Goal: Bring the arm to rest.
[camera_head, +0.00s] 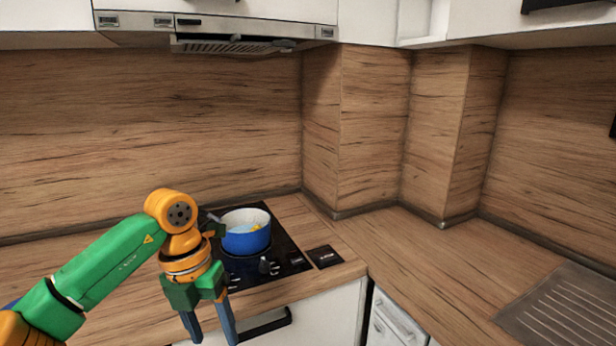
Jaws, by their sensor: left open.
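My left arm, green and orange, comes in from the lower left. My left gripper (211,338) points down in front of the counter's front edge, left of the middle of the view. Its two blue-grey fingers are apart, and I see nothing between them. A blue pot (246,239) with a white inside stands on the black hob, just right of and behind the gripper's wrist. Something yellow and light blue lies in the pot; I cannot tell what it is. My right gripper is not in view.
The black hob (290,262) is set in the wooden counter (385,238). A ribbed metal drainboard (568,312) lies at the lower right. A range hood (225,30) hangs above. A white cupboard front with a dark handle (266,326) is below the hob.

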